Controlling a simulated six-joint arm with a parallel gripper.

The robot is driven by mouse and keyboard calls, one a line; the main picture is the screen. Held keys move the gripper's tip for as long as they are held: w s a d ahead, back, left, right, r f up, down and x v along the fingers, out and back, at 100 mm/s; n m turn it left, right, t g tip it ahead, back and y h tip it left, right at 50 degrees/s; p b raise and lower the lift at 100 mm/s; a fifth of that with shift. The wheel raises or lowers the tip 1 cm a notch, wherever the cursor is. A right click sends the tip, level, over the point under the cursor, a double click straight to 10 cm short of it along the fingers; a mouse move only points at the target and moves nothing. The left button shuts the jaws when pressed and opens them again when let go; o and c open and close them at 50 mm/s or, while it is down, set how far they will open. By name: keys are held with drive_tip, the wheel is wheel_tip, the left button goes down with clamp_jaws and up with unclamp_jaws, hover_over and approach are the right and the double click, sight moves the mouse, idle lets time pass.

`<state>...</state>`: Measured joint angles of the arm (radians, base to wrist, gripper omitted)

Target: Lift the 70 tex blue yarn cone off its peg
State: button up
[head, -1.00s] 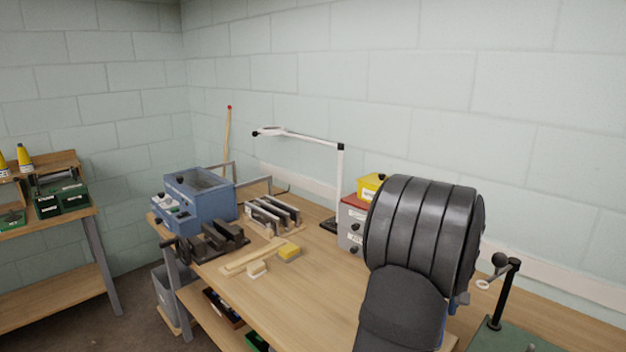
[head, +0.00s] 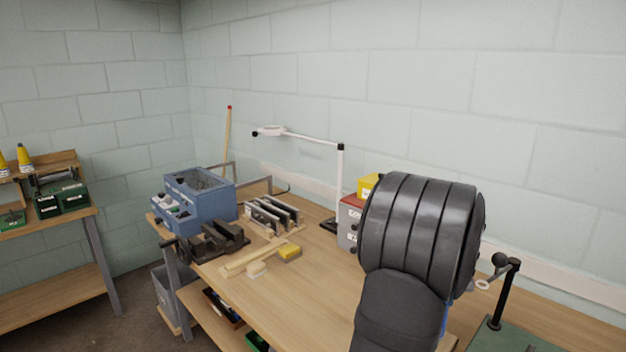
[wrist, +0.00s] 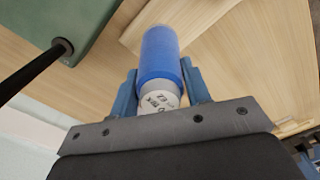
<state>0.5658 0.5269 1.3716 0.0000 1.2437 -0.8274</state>
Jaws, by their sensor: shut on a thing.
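In the wrist view a blue yarn cone (wrist: 160,55) with a white, lettered label band sits between the two blue fingers of my gripper (wrist: 162,90). The fingers are shut on it, one on each side. I cannot read the whole label, and the far end of the cone points away from my gripper. No peg shows clearly in the wrist view, so I cannot tell whether the cone is still on one. In the head view my dark arm hides the cone and my gripper.
A green machine base (head: 515,338) with a black post stands at the right; a green body (wrist: 50,30) and black rod are close by in the wrist view. A blue box machine (head: 200,195), metal holders (head: 272,215) and a lamp (head: 340,185) stand on the wooden bench (head: 300,290).

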wheel_tip(320, 180, up, 7)
drive_tip(key=shift+f, duration=0.2)
idle(0.6)
